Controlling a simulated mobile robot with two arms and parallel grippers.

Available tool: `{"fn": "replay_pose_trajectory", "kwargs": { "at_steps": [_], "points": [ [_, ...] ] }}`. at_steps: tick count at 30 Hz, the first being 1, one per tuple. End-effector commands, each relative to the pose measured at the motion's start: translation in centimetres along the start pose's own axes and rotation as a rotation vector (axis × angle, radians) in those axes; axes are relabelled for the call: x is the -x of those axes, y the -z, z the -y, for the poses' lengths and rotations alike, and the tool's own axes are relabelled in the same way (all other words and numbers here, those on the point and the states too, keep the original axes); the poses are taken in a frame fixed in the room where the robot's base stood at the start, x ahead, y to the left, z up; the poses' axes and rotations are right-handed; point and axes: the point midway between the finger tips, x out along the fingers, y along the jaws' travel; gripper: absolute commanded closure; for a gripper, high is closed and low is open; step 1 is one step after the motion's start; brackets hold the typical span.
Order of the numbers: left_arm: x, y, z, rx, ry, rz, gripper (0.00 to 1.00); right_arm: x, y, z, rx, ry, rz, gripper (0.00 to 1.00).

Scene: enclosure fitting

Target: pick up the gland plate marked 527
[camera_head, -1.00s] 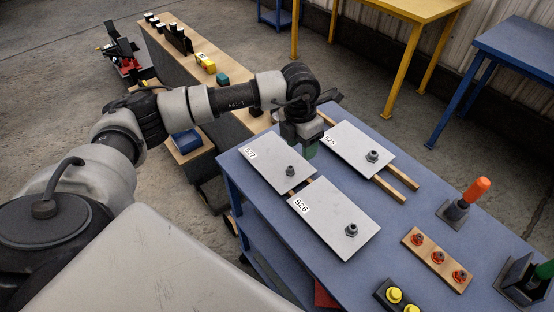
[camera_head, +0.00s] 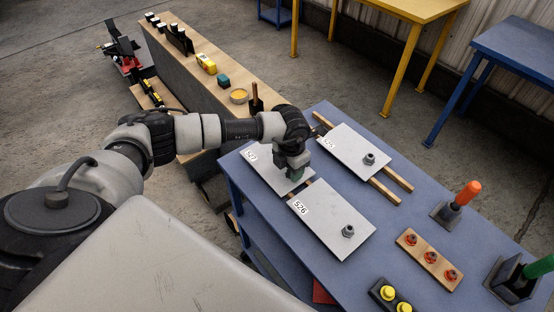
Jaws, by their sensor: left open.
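The gland plate marked 527 (camera_head: 262,172) is a flat pale grey plate at the left end of the blue table, its label at its upper left corner. My left gripper (camera_head: 295,177) is open, pointing down over the plate's right part. It hides the grey knob seen there earlier; I cannot tell whether it touches it. The plate marked 526 (camera_head: 325,222) lies nearer, with a grey knob (camera_head: 348,231). A third plate (camera_head: 352,150) lies behind on wooden strips, its label hard to read. My right gripper is not in view.
The blue table (camera_head: 415,195) also holds a wooden strip with several red-orange knobs (camera_head: 430,257), a holder with an orange handle (camera_head: 466,193), a green-handled tool (camera_head: 538,267) and a black block with yellow knobs (camera_head: 388,293). A long wooden-topped bench (camera_head: 190,60) stands behind.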

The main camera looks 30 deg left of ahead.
Motion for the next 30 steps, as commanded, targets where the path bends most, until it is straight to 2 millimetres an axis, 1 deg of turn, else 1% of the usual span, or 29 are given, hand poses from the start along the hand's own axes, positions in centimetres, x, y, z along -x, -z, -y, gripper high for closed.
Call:
{"fn": "replay_pose_trajectory", "kwargs": {
  "at_steps": [7, 8, 15, 17, 18, 26, 30],
  "points": [
    [-0.27, -0.01, 0.03, -0.001, 0.000, 0.000, 0.49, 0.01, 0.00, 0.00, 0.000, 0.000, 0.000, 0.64],
    [-0.27, -0.01, 0.03, -0.001, 0.000, 0.000, 0.52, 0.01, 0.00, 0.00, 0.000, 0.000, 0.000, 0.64],
    [-0.24, -0.02, 0.01, 0.000, 0.000, 0.001, 0.89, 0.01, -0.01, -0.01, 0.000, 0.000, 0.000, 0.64],
    [-0.23, -0.02, 0.01, 0.000, 0.000, 0.001, 0.98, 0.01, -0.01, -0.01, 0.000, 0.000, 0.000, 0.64],
    [-0.23, -0.02, 0.01, 0.000, 0.000, 0.001, 1.00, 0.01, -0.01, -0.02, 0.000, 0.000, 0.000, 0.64],
    [-0.14, -0.06, 0.00, 0.000, 0.000, 0.002, 1.00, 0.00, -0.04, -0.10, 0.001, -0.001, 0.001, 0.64],
    [0.31, -0.10, -0.03, 0.000, 0.000, 0.004, 1.00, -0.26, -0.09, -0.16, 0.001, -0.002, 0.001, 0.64]
  ]
}}
